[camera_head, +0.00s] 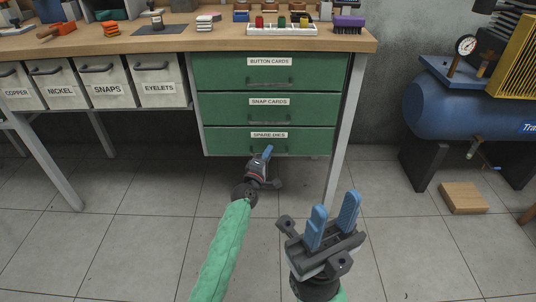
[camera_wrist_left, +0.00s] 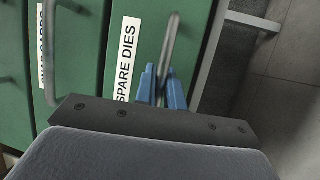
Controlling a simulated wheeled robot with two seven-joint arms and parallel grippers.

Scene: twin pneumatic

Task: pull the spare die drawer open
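The spare dies drawer (camera_head: 222,140) is the lowest of three green drawers under the bench. Its front looks flush with the drawers above, and its label shows in the left wrist view (camera_wrist_left: 126,60). Its grey bar handle (camera_wrist_left: 170,42) runs between the blue fingers of my left gripper (camera_wrist_left: 162,88). The fingers sit close on both sides of the bar, with little gap. In the head view my left gripper (camera_head: 266,154) covers part of this handle. My right gripper (camera_head: 332,222) is open and empty above the floor, to the right of and nearer than the left one.
The snap cards drawer (camera_head: 222,107) and button cards drawer (camera_head: 222,72) are above, both shut. White labelled bins (camera_head: 158,85) hang to the left. A bench leg (camera_head: 345,130) stands right of the drawers. A blue compressor (camera_head: 440,105) and wooden block (camera_head: 463,198) are at right. The floor before the drawers is clear.

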